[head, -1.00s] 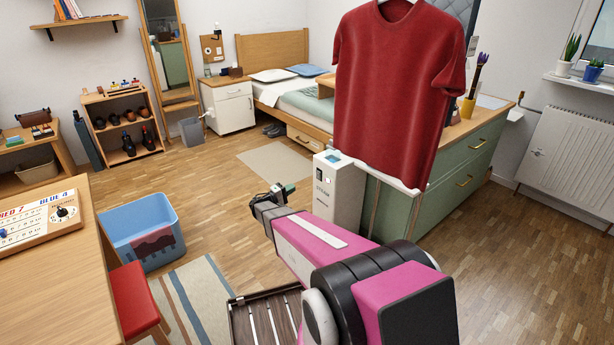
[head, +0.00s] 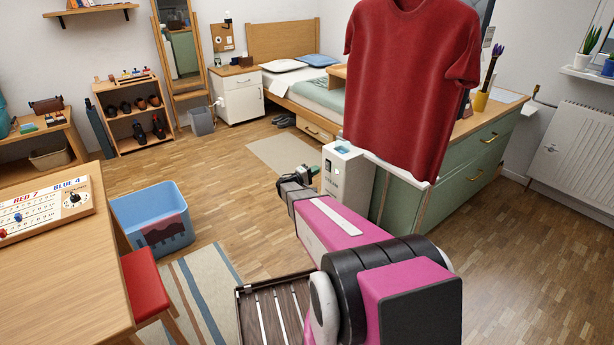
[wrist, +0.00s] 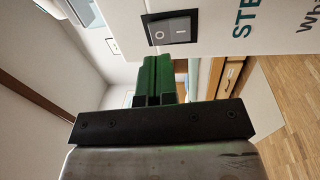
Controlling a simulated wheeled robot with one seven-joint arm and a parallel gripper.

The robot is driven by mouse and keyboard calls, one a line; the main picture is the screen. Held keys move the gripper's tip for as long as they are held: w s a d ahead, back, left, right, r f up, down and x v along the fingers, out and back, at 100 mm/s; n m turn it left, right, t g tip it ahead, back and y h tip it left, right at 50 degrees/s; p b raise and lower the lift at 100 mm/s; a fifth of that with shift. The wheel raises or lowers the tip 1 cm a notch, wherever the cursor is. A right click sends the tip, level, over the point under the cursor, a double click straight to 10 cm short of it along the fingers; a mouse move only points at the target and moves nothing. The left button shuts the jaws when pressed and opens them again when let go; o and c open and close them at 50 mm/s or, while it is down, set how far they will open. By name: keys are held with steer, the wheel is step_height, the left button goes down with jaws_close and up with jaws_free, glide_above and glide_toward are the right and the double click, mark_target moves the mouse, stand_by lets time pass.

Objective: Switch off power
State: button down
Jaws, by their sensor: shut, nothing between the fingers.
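A white box-shaped steamer (head: 346,178) stands on the floor in the head view, beside the green drawer unit and under the red shirt. In the wrist view its white side (wrist: 215,12) fills the top, with part of its printed lettering. A black rocker switch (wrist: 171,29) marked O and I sits on that side. I cannot tell which half is pressed in. My gripper (wrist: 157,62) is shut and empty, its green fingers just below the switch in the picture; contact is not clear. In the head view my gripper (head: 312,172) is at the steamer's left side.
A red shirt (head: 412,85) hangs above the steamer. The green drawer unit (head: 455,185) stands to the right. A blue bin (head: 150,220), a red stool (head: 143,284) and a wooden table (head: 65,280) are at left. Floor left of the steamer is open.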

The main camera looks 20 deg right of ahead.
mark_target(326, 164)
steer(key=shift+x, duration=2.35)
steer(key=shift+d, duration=0.15)
steer(key=s+a+r, duration=0.1)
steer(key=s+a, duration=0.1)
steer(key=a, duration=0.4)
steer(key=s+a, duration=0.2)
steer(key=a, duration=0.5)
steer(key=shift+s+r, duration=0.35)
steer(key=shift+r, duration=0.05)
steer(key=shift+a, duration=0.1)
